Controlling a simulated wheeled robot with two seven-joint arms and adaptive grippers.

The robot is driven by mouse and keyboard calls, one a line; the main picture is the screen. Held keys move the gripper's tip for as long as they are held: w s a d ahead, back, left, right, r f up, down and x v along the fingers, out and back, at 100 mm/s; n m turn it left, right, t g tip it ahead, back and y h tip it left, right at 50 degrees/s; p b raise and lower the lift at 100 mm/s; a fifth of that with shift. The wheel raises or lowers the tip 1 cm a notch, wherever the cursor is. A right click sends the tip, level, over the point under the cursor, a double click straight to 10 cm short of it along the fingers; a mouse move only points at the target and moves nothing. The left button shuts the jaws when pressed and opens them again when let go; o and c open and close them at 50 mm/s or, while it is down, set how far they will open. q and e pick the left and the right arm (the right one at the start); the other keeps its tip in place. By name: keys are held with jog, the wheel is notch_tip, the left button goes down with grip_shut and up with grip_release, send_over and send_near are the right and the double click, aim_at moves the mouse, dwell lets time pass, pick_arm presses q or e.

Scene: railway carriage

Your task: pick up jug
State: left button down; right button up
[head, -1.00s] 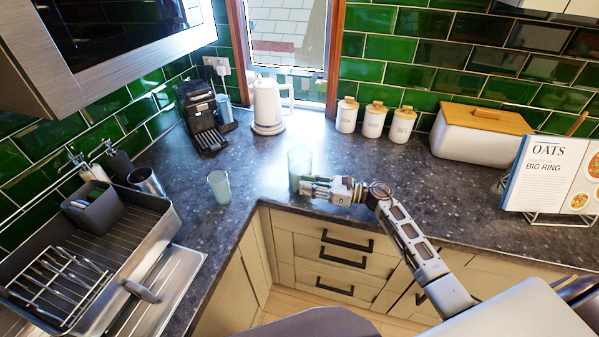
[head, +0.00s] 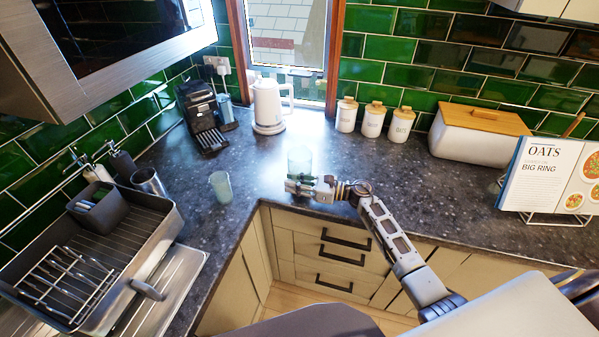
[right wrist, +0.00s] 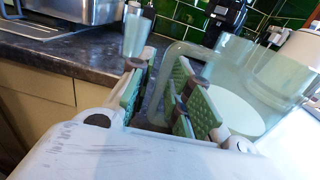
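The jug (head: 300,161) is clear glass with a pale, milky lower part. It stands upright on the dark worktop near the inner corner. My right gripper (head: 296,186) is in front of it in the head view. In the right wrist view, the jug (right wrist: 245,85) fills the right side and its handle (right wrist: 160,88) runs between the green-padded fingers of the gripper (right wrist: 158,98). The fingers are apart, with a gap on the handle's left side. Contact on the right side is unclear. My left gripper is out of view.
A glass tumbler (head: 221,187) stands left of the jug. A white kettle (head: 268,105), a coffee machine (head: 202,117) and lidded canisters (head: 373,119) stand behind. A dish rack (head: 75,285) is at left, a recipe book (head: 548,178) at right. Worktop between jug and canisters is clear.

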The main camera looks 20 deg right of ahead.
jog(key=shift+c, duration=0.4)
grip_shut()
jog(key=shift+w+r, duration=0.1)
jog(key=shift+r, duration=0.1)
notch_tip(320, 180, up, 18)
jog(key=b, duration=0.2)
dwell(0.7)
dwell(0.7)
